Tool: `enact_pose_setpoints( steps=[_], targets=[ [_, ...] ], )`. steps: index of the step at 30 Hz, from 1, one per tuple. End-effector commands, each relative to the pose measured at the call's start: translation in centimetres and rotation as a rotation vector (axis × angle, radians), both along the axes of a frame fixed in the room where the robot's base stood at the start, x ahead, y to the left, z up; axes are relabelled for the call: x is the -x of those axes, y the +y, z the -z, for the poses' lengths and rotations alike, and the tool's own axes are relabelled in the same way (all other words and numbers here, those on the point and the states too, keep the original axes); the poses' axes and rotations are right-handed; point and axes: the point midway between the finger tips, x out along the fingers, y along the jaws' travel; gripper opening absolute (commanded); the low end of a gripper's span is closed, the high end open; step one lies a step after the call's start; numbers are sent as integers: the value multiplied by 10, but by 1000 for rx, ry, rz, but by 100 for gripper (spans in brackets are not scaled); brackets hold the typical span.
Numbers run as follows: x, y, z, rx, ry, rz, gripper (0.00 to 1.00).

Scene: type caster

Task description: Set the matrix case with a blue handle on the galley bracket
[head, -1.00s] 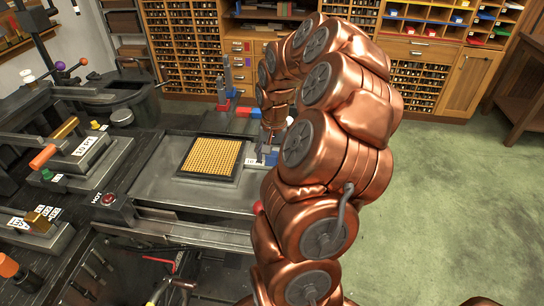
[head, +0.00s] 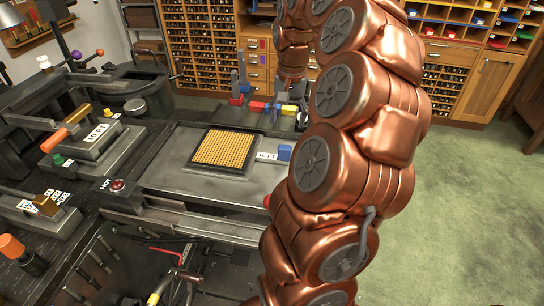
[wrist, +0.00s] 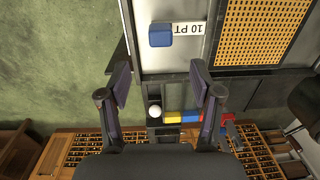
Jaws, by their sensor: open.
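The matrix case (head: 224,149) is a gold grid in a dark frame, with a white "10 PT" label and a blue handle (head: 284,152) at its right. It lies flat on a grey metal bed (head: 180,186); I cannot tell whether this bed is the galley bracket. In the wrist view the handle (wrist: 160,36) is at the top centre and the grid (wrist: 262,30) at the top right. My gripper (wrist: 160,82) is open and empty, its fingers apart from the handle. In the head view my copper arm hides much of the right side.
Yellow, blue and red blocks (wrist: 189,116) and a white ball (wrist: 155,111) are by the bed's far edge. Machine parts with an orange handle (head: 53,140) and a red "HOT" button (head: 117,185) stand left. Wooden cabinets (head: 195,45) line the back. Green floor is clear at right.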

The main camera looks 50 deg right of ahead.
Motion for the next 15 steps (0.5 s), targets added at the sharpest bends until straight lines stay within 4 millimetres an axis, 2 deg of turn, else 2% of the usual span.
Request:
enact_pose_setpoints(
  steps=[4, 7, 11, 12, 15],
  targets=[
    [-2, 6, -1, 1, 0, -19, 64],
    [-7, 32, -5, 2, -1, -92, 64],
    [-11, 96, -8, -1, 4, -272, 64],
    [-9, 119, -8, -2, 9, -337, 64],
    [4, 172, -4, -6, 28, -485, 64]
  ],
)
